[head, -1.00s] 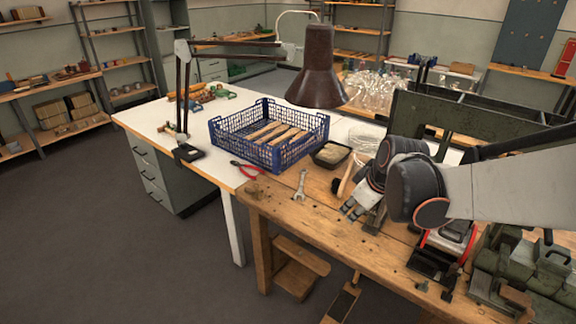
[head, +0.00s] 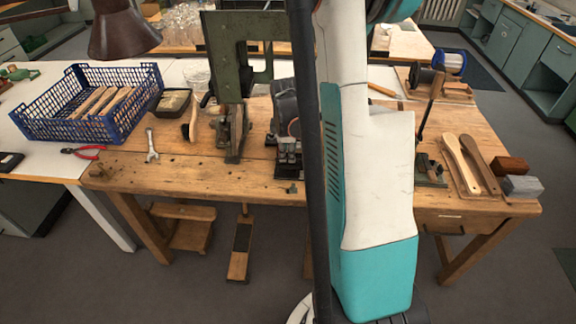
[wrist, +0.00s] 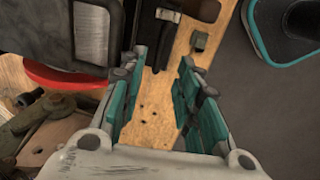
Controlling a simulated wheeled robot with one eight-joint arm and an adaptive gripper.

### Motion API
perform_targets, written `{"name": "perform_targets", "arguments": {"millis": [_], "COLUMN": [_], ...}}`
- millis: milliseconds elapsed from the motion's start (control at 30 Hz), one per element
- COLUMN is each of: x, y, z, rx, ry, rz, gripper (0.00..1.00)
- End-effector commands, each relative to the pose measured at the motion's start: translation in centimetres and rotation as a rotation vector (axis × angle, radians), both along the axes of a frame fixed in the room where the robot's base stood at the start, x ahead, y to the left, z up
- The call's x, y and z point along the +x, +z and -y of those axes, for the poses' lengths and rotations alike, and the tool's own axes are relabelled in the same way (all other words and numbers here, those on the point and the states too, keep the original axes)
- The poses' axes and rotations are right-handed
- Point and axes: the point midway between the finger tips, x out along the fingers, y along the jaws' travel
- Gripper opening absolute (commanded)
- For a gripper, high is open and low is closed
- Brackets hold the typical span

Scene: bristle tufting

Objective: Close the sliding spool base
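A spool base (head: 458,93), a low wooden board, sits at the back right of the bench in the head view. A blue-and-white spool (head: 450,62) and a dark spool (head: 424,78) stand on it. Small details of the base are too far off to read. The spool base is not in the wrist view.
A green press (head: 228,80) stands left of my gripper. Wooden paddles (head: 468,163) and small blocks (head: 521,186) lie at the bench's right end, before the spool base. A blue crate (head: 88,103) is at the left. The bench's front left is mostly clear.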

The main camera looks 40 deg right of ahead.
Motion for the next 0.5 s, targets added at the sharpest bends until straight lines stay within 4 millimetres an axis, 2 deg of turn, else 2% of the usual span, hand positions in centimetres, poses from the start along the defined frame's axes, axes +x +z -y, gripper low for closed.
{"name": "perform_targets", "arguments": {"millis": [33, 200, 300, 500], "x": [0.2, 0.6, 0.7, 0.9], "y": [-1.3, -4.4, -5.8, -7.3], "z": [0.2, 0.7, 0.8, 1.1], "rx": [0.0, 0.001, 0.001, 0.001], "ry": [0.0, 0.0, 0.0, 0.0], "rz": [0.0, 0.001, 0.001, 0.001], "gripper": [0.31, 0.31, 0.31, 0.31]}}
